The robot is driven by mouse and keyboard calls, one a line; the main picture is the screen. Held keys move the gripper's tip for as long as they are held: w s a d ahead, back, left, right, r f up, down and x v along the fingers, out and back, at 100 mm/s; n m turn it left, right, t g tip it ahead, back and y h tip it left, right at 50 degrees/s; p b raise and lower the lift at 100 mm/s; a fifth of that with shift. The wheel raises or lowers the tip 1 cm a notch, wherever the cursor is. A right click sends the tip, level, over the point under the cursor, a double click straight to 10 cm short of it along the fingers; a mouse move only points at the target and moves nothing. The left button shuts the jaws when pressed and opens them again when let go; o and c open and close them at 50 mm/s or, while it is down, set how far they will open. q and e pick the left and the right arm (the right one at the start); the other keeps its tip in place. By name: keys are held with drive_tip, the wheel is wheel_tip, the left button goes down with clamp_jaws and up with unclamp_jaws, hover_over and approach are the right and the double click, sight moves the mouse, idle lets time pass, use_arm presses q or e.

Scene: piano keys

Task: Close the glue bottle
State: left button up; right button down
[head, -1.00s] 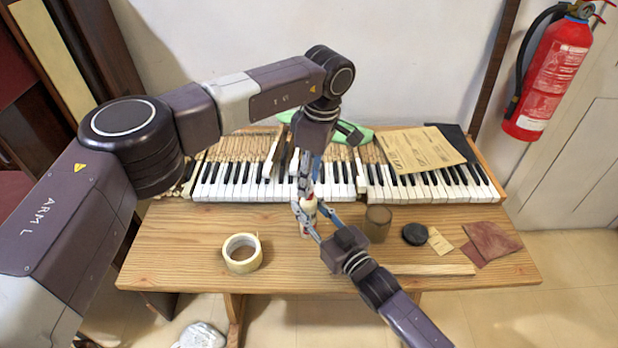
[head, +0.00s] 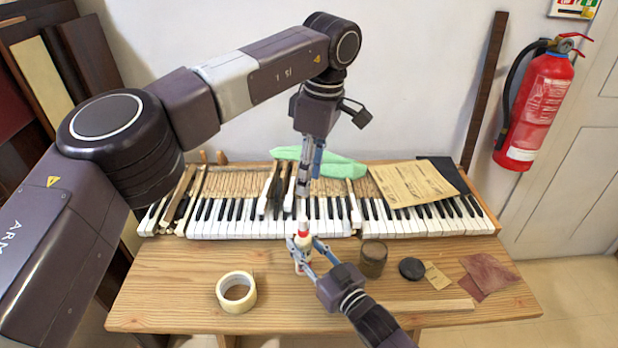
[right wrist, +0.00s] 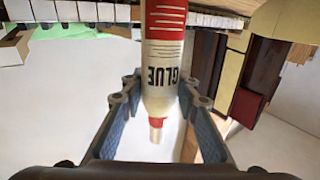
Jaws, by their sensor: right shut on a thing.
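The glue bottle (head: 302,232) stands near the middle of the table, its narrow top upward, with red and white parts. My right gripper (head: 303,247) is shut on its body. In the right wrist view, the glue bottle (right wrist: 164,70) sits between the fingers with its lettering upside down. Its nozzle, with a red collar and pale tip, points to the bottom of the picture. My left gripper (head: 304,186) hangs above the bottle, fingers pointing down, with a visible gap. Its fingertips are too small to tell whether they are shut or hold a cap.
Piano keys (head: 220,218) run behind the bottle, with a green cloth (head: 335,167) and papers (head: 413,183) on top. A tape roll (head: 224,302) lies left. A brown jar (head: 373,260) and black disc (head: 411,268) are close on the right.

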drive_tip(key=c, duration=1.4)
unclamp_jaws()
drive_tip(key=v, duration=1.2)
drive_tip(key=shift+f, duration=0.1)
